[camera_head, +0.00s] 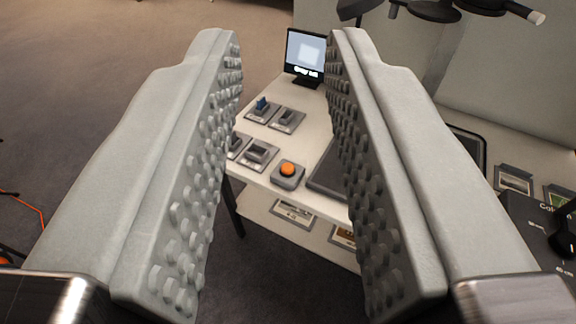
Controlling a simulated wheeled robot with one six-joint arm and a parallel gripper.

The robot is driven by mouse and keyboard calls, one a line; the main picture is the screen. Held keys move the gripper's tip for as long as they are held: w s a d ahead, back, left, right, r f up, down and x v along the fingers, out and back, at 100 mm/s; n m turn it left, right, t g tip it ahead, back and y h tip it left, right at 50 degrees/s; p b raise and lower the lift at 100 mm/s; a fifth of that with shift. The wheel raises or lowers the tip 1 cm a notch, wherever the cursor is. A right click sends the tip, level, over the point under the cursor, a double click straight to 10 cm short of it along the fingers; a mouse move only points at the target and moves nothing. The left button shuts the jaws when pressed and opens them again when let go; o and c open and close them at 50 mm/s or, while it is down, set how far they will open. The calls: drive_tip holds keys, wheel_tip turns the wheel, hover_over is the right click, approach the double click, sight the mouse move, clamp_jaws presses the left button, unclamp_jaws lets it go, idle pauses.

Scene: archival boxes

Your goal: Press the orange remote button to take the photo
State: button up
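The orange remote button (288,169) is a round orange cap on a small grey box (287,180). It stands near the front edge of a white table (262,134). My gripper (284,45) is open and empty, with a wide gap between its two grey studded fingers. The button shows in the gap between the fingers, farther off and below them; nothing touches it. The right finger hides part of the table beside the button.
Several grey switch boxes, such as one (260,154) left of the button, stand on the table. A small lit screen (305,52) stands at the back. A dark-framed tray or panel (326,172) lies right of the button. Pictures (292,213) lie on a lower shelf. Dark lamp-like heads (440,10) hang upper right. Open floor lies left.

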clamp_jaws()
idle(1.5)
